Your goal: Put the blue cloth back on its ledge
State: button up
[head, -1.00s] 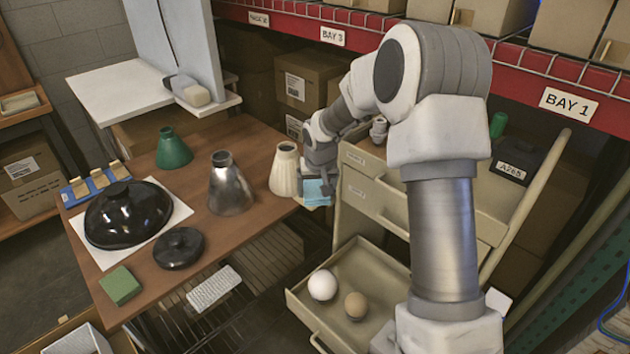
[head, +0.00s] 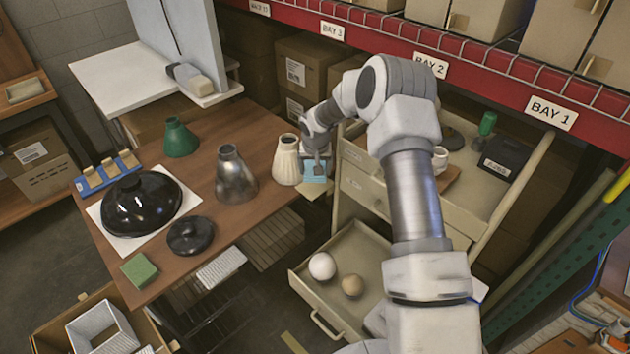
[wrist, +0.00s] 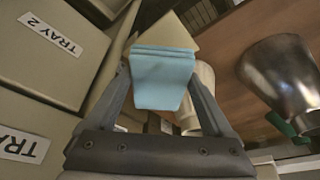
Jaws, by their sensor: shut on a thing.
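The folded blue cloth (head: 315,171) is between the fingers of my gripper (head: 316,165), which is shut on it. In the wrist view the cloth (wrist: 163,82) hangs between both fingers (wrist: 160,78), its layered fold at the top. A small pale ledge (head: 316,189) juts from the right edge of the brown table, just below the cloth in the head view. I cannot tell whether the cloth touches the ledge. In the wrist view a pale board (wrist: 176,32) shows behind the cloth, partly hidden by it.
A beige drawer cabinet (head: 360,188) is close on the right. Its open lower drawer (head: 378,250) holds two round objects.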

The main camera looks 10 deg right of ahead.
aim_at(315, 189)
jog(key=shift+f, duration=2.75)
jog(key=shift+f, duration=0.2)
jog(key=o, duration=1.3)
jog(key=shift+o, duration=0.2)
jog(key=shift+r, duration=0.1)
